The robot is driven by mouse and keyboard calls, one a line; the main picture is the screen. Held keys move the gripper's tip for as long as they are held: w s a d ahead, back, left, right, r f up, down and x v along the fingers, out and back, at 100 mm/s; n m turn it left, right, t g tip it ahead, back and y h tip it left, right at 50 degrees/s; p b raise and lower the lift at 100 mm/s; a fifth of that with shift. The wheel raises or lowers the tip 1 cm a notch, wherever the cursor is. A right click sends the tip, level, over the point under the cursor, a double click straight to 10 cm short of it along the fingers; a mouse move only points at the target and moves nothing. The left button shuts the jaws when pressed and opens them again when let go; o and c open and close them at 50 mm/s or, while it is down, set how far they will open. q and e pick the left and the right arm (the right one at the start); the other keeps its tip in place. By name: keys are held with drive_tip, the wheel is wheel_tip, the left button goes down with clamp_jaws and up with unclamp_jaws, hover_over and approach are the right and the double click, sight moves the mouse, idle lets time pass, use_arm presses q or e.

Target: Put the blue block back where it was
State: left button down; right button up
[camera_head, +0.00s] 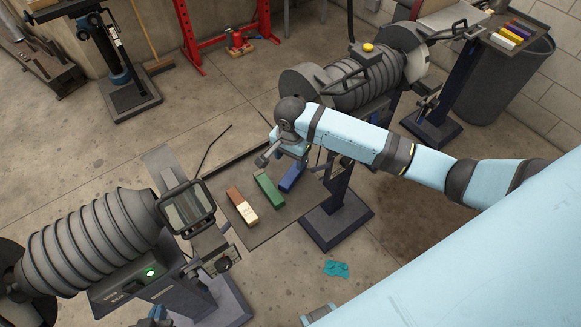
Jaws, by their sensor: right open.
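The blue block (289,182) lies on a dark flat plate (270,232), at the right end of a row with a green block (269,191) and a brown and cream block (243,206). My right gripper (284,163) is open and points down just above and behind the far end of the blue block. Its wrist partly covers that area, so I cannot tell whether the fingers touch the block. My left gripper is not in view.
Large grey ribbed machines stand left (85,243) and behind (350,82) the plate. A teal patch (336,268) lies on the floor. The plate's front part is bare.

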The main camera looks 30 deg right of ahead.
drive_tip(key=s+a+f+n+t+y, duration=0.1)
drive_tip(key=a, duration=0.1)
drive_tip(key=s+a+f+n+y, duration=0.1)
drive_tip(key=s+a+n, duration=0.1)
drive_tip(key=s+a+f+n+t, duration=0.1)
drive_tip(key=s+a, duration=0.1)
drive_tip(key=shift+f+n+t+y, duration=0.25)
drive_tip(key=shift+n+t+y, duration=0.05)
drive_tip(key=shift+y, duration=0.1)
drive_tip(key=s+n, duration=0.1)
drive_tip(key=s+a+f+n+t, duration=0.1)
drive_tip(key=s+a+f+n+t+y, duration=0.1)
drive_tip(key=shift+s, duration=0.3)
drive_tip(key=s+d+n+t, duration=0.2)
drive_tip(key=s+n+t, duration=0.4)
drive_tip(key=s, duration=0.5)
drive_tip(key=shift+s+d+f+n, duration=0.25)
drive_tip(key=shift+s+f+n, duration=0.15)
drive_tip(key=shift+n, duration=0.4)
